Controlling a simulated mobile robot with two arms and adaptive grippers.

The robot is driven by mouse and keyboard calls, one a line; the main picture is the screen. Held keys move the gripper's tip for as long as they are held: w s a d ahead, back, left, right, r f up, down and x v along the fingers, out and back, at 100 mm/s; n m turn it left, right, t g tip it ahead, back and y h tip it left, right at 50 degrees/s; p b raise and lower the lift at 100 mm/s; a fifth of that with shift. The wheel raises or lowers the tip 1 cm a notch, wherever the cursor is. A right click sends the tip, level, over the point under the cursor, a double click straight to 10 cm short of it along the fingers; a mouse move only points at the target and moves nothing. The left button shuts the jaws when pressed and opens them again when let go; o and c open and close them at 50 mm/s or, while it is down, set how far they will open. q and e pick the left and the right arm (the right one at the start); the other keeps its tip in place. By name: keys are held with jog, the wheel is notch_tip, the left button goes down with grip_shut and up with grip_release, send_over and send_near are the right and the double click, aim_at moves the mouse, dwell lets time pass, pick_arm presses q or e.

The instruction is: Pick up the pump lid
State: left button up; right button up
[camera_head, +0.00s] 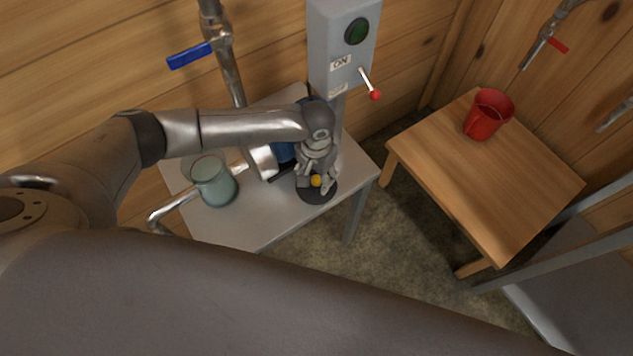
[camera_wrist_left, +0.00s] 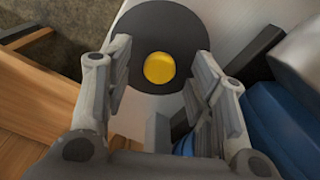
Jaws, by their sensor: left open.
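The pump lid (camera_head: 318,195) is a dark round disc with a yellow knob (camera_head: 316,181) in its middle. It lies on the light grey table near its right edge. In the left wrist view the lid (camera_wrist_left: 133,38) and its knob (camera_wrist_left: 159,68) show at the top centre. My left gripper (camera_head: 318,187) points down above the lid. Its fingers are open, one on each side of the knob in the left wrist view (camera_wrist_left: 160,85); whether they touch the lid cannot be told. My right gripper is not in view.
A blue and metal pump (camera_head: 283,152) stands close beside the gripper, also seen as a blue body (camera_wrist_left: 280,125). A glass jar (camera_head: 213,182) and bent pipe are left on the table (camera_head: 262,225). A grey switch box (camera_head: 340,45) stands behind. A red mug (camera_head: 487,117) sits on a wooden table (camera_head: 450,165).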

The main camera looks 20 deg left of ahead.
pick_arm(q)
jog(key=shift+f, duration=1.1)
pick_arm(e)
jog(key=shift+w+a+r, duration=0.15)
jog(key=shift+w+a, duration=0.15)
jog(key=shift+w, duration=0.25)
pick_arm(q)
grip_shut()
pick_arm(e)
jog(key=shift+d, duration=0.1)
